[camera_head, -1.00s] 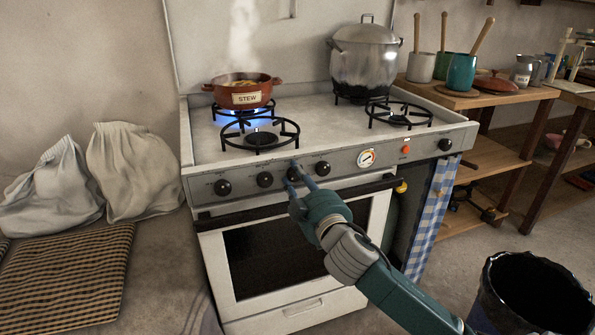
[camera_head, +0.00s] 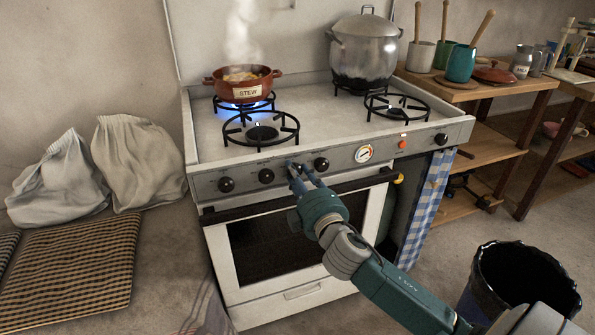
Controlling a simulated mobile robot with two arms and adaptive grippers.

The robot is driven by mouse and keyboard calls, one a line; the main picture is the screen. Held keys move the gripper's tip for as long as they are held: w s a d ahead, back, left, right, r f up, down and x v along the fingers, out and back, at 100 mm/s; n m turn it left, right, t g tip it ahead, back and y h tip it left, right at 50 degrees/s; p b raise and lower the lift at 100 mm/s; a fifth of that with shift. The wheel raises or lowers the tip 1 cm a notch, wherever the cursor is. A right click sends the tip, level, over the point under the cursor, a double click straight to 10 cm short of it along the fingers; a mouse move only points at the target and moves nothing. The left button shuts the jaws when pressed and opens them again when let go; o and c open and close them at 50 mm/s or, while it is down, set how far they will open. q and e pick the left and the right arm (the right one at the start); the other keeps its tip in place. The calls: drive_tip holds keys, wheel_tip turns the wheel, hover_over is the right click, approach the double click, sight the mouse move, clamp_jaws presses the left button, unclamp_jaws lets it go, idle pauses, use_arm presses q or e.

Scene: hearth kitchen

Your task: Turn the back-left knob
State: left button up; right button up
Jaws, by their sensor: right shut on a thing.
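The white stove has a grey front panel (camera_head: 345,155) with a row of black knobs. My right gripper (camera_head: 297,172) is shut on the third knob from the left and hides most of it. The knobs beside it are free: the first (camera_head: 226,184), the second (camera_head: 266,176) and the fourth (camera_head: 321,164). The panel's small labels are too small to read. A blue flame (camera_head: 240,105) burns on the back-left burner, under a red stew pot (camera_head: 243,84) that steams. My left gripper is not in view.
The oven door handle (camera_head: 350,187) runs just below the knobs. A large steel pot (camera_head: 364,50) stands on the back-right burner. The front-left burner (camera_head: 261,131) and front-right burner (camera_head: 398,107) are bare. A black bin (camera_head: 520,275) stands at lower right.

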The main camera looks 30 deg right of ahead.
idle(0.5)
drive_tip(key=o, duration=1.2)
drive_tip(key=shift+c, duration=0.2)
drive_tip(key=v, duration=1.2)
drive_tip(key=shift+f, duration=0.1)
